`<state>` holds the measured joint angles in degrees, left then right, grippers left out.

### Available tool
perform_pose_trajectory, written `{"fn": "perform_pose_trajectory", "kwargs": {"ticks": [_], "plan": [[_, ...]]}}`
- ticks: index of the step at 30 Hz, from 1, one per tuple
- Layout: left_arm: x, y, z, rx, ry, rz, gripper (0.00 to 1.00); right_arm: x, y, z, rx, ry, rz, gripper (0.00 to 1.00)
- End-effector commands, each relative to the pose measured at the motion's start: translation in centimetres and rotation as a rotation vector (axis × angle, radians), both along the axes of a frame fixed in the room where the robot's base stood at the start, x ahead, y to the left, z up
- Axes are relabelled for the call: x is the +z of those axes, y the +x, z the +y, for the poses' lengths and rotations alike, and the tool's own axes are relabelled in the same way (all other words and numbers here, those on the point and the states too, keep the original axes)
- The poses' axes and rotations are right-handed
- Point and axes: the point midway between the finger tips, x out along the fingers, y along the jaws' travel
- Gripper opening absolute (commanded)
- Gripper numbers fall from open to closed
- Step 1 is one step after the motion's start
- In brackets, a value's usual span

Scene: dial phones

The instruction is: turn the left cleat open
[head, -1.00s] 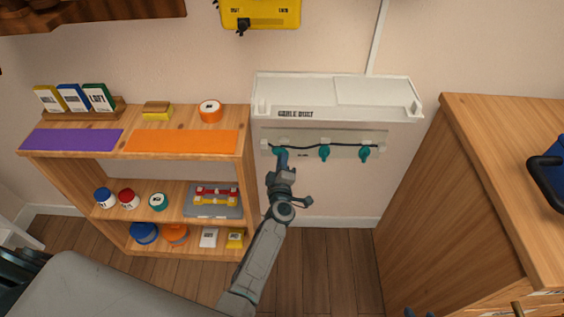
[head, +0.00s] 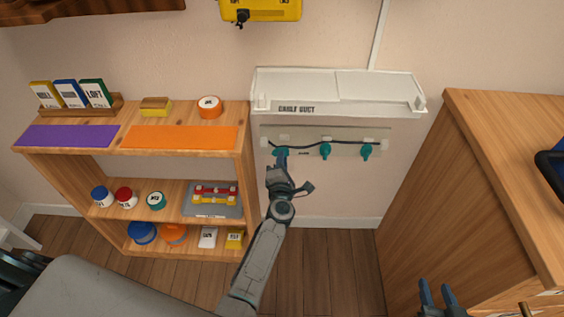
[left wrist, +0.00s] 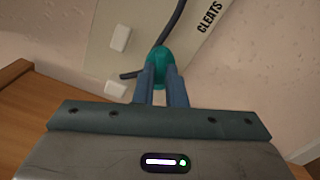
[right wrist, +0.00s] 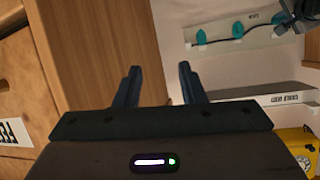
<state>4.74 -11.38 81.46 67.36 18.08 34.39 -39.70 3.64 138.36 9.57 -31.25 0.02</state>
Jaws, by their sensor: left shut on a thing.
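The left cleat (head: 280,152) is a teal knob on a pale board (head: 350,134) under the white cable duct. In the left wrist view the cleat (left wrist: 160,57) sits at the fingertips, with a dark cable at it. My left gripper (head: 279,163) is shut on this cleat, and its fingers hide part of it. In the left wrist view the board and its CLEATS label are tilted. The middle cleat (head: 325,151) and right cleat (head: 367,150) hang to the right. My right gripper (head: 437,288) is open and empty, low at the right; its fingers (right wrist: 158,85) stand apart.
The cable duct (head: 335,92) juts out above the cleats. A wooden shelf unit (head: 245,180) with jars and boxes stands close on the left. A wooden cabinet (head: 440,190) stands on the right. The floor between them is clear apart from my arm.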

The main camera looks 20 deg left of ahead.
Motion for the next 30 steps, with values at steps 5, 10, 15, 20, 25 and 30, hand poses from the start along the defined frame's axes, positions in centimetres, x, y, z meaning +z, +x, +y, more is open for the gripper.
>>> {"fn": "perform_pose_trajectory", "kwargs": {"ticks": [5, 10, 15, 20, 25, 30], "plan": [[-0.2, -0.1, 0.0, 0.0, -0.052, -0.012, 0.0, 0.9, 0.8, -0.1, -0.005, -0.005, -0.058, 0.36], [-0.2, -0.1, 0.0, 0.0, -0.071, -0.018, 0.0, 1.4, 1.0, -0.2, -0.007, -0.007, -0.081, 0.36], [-0.2, -0.1, 0.0, 0.0, -0.075, -0.019, 0.0, 1.4, 1.0, -0.2, -0.007, -0.007, -0.084, 0.36], [-0.2, -0.1, 0.0, 0.0, -0.074, -0.018, 0.0, 1.4, 1.0, -0.2, -0.007, -0.007, -0.084, 0.36], [-0.2, -0.1, 0.0, 0.0, -0.073, -0.019, 0.33, 1.4, 1.0, -0.2, -0.007, -0.007, -0.083, 0.36], [-0.1, 0.0, 0.0, 0.001, -0.073, -0.02, 0.33, 1.4, 1.0, -0.2, -0.007, -0.007, -0.083, 0.36]]}}
